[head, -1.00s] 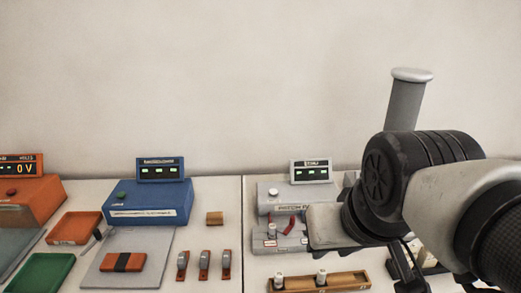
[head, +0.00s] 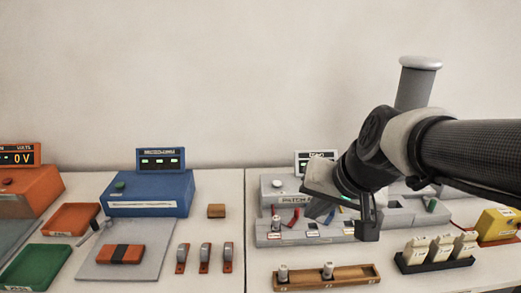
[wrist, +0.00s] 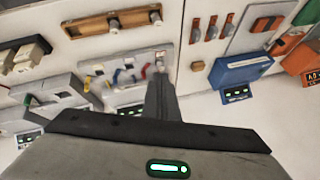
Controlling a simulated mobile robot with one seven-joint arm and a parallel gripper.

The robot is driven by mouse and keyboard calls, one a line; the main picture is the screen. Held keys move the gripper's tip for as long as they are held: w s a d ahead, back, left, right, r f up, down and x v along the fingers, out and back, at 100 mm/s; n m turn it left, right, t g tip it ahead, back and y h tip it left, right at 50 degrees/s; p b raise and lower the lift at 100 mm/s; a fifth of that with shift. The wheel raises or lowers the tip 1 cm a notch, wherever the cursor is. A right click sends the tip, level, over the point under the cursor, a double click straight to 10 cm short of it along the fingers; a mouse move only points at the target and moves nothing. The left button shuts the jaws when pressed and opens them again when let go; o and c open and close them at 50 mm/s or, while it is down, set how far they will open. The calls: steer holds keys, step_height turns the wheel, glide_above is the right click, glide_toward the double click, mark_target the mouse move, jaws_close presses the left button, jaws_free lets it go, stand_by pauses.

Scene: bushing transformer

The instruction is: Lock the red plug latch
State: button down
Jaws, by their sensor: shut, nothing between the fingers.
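The grey patch panel (head: 268,238) stands on the right bench, with labels along its front edge. A red lever (head: 293,216) slants up beside a metal plug (head: 276,223) at the panel's left end. A blue lever (head: 330,215) is farther right, partly by my gripper. Whether the red latch is locked cannot be told.
A wooden rack (head: 340,281) with two metal plugs lies in front of the panel. A black holder (head: 436,267) with pale blocks and a yellow box (head: 497,224) are to the right. A blue device (head: 150,195) and several switches (head: 205,256) are left.

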steer(key=w+d+f+m+t+h+b, duration=0.1)
steer(key=w+d+f+m+b, duration=0.4)
steer(key=w+f, duration=0.7)
steer(key=w+d, duration=0.1)
steer(key=d, duration=0.1)
steer(key=shift+w+d+f, duration=0.2)
steer(key=shift+d+f, duration=0.1)
steer(key=shift+f, duration=0.1)
steer(key=shift+f, duration=0.1)
steer(key=b+x, duration=0.4)
steer(key=x, duration=0.6)
steer(key=shift+w+d+f, duration=0.1)
steer(key=shift+d+f, duration=0.05)
steer(key=shift+w+a+r+p, duration=0.15)
steer(key=shift+w+a+p, duration=0.1)
steer(key=shift+w+a, duration=0.2)
steer(key=shift+w+a+r+p, duration=0.2)
steer(key=shift+w+a+p, duration=0.05)
steer(key=shift+w+a, duration=0.7)
steer(key=shift+w+f+b, duration=0.1)
steer(key=shift+f+b, duration=0.1)
steer(key=shift+b, duration=0.2)
